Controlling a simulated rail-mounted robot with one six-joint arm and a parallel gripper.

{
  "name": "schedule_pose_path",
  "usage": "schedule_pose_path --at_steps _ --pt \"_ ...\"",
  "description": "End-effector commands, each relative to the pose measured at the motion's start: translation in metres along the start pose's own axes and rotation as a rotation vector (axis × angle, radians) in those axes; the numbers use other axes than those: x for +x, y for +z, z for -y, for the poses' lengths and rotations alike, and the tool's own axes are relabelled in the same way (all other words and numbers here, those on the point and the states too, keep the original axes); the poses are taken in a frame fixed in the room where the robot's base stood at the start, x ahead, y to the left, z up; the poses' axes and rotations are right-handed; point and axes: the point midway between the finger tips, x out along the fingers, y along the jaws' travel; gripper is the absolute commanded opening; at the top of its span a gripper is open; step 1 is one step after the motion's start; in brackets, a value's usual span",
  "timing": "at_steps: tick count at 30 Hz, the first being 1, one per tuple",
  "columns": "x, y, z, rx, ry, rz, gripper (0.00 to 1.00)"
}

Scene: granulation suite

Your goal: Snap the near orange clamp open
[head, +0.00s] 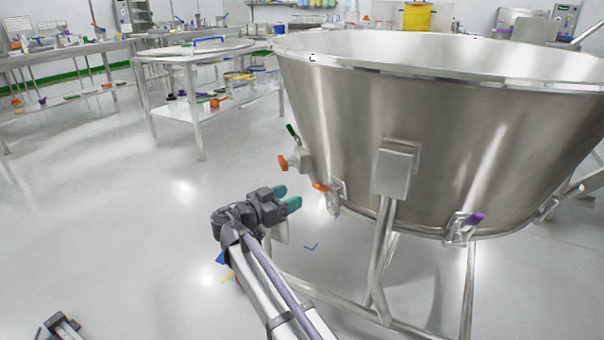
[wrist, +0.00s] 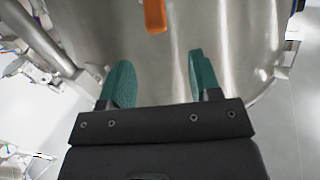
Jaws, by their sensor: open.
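An orange clamp lever (head: 320,187) sits on a metal clamp (head: 335,196) at the lower edge of the big steel bowl (head: 440,130). My gripper (head: 287,198) is open and empty, with teal fingers, just left of this lever and apart from it. In the wrist view, an orange handle (wrist: 155,15) shows at the top, beyond and between the spread fingertips (wrist: 158,60); it touches neither. Another orange handle (head: 283,162) sticks out from a fitting on the bowl's left side, above my gripper. I cannot tell for certain which orange piece the wrist view shows.
A purple-handled clamp (head: 475,218) is further right on the bowl's edge, and a green handle (head: 292,130) is at its upper left. A steel box bracket (head: 397,165) and stand leg (head: 382,255) stand right of the orange lever. The floor left of my arm is mostly clear.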

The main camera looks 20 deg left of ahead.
Motion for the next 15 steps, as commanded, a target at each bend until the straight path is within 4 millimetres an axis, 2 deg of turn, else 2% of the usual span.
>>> schedule_pose_path --at_steps 4,7,15 --pt "0.005 0.002 0.001 -0.011 0.005 0.005 0.57" --pt "0.018 0.002 0.001 -0.011 0.007 0.004 0.57" --pt "0.081 0.002 0.001 -0.01 0.007 0.003 0.57"
